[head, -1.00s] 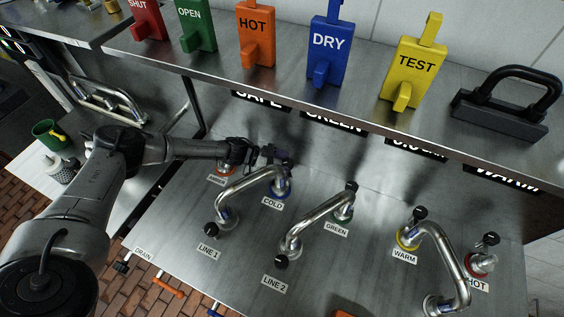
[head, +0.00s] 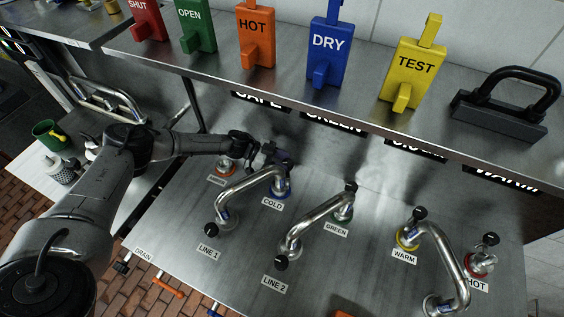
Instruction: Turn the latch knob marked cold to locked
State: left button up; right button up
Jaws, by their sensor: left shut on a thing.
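The knob marked cold (head: 281,190) has a blue ring at its base and stands at the upper end of a bent steel pipe, above the white COLD label (head: 273,203). My left gripper (head: 279,164) reaches in from the left and is shut on the top of the cold knob, which its dark fingers largely hide. The knob's exact angle cannot be made out. My right gripper is not in the head view.
A knob with a red-orange ring (head: 226,167) stands just left of my left gripper. The green knob (head: 350,188), warm knob (head: 418,214) and hot knob (head: 490,240) are to the right. A shelf with coloured tags, including a blue DRY tag (head: 328,43), overhangs behind.

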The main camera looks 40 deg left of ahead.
pick_arm(q)
jog(key=shift+w+a+f+m+g+h+b, duration=0.15)
jog(key=shift+m+g+h+b, duration=0.2)
jog(key=shift+m+g, duration=0.2)
jog(key=shift+w+d+m+g+h+b, duration=0.1)
jog(key=shift+m+g+h+b, duration=0.2)
jog(key=shift+m+g, duration=0.2)
jog(key=shift+w+a+m+g+h+b, duration=0.1)
jog(key=shift+m+g+h+b, duration=0.25)
jog(key=shift+m+g+b, duration=0.75)
jog(key=shift+r, duration=0.2)
jog(key=o, duration=0.6)
jog(key=shift+o, duration=0.2)
